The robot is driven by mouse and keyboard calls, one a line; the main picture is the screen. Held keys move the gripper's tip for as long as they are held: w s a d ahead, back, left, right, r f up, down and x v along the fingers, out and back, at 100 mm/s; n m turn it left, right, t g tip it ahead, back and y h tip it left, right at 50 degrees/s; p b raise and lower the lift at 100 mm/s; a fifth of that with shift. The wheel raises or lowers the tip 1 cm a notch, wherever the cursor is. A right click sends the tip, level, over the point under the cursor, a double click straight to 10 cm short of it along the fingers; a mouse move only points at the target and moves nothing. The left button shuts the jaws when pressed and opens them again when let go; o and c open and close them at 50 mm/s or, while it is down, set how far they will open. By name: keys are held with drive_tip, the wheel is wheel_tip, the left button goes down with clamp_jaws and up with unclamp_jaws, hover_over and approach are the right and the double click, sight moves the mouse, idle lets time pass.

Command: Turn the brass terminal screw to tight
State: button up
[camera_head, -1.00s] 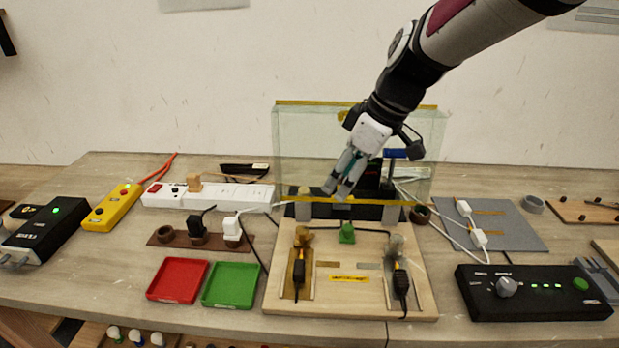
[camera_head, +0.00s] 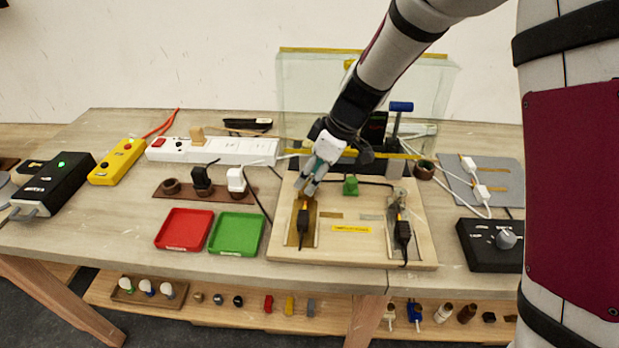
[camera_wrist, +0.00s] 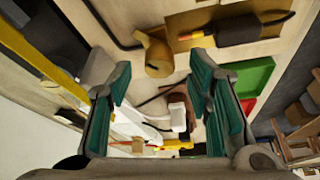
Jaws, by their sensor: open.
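The brass terminal screw (camera_wrist: 155,52) shows in the wrist view as a tan-gold knob with a small wing, beside the brass plate (camera_wrist: 215,25). It lies just ahead of my open gripper (camera_wrist: 158,66), around the line between the two green-padded fingers. Nothing shows gripped, and I cannot tell whether the fingers flank the knob. In the head view my gripper (camera_head: 306,190) points down over the top end of the brass plate (camera_head: 299,232) on the wooden board (camera_head: 345,255). There my fingers mostly hide the screw. How tight it is cannot be seen.
A silver terminal (camera_head: 398,197) stands at the board's right side, with a green block (camera_head: 350,186) between. Black plugs on cords lie on both plates. A clear screen (camera_head: 300,90) stands behind. Red (camera_head: 183,229) and green (camera_head: 236,234) trays lie to the left.

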drive_tip(key=shift+x, duration=1)
clamp_jaws()
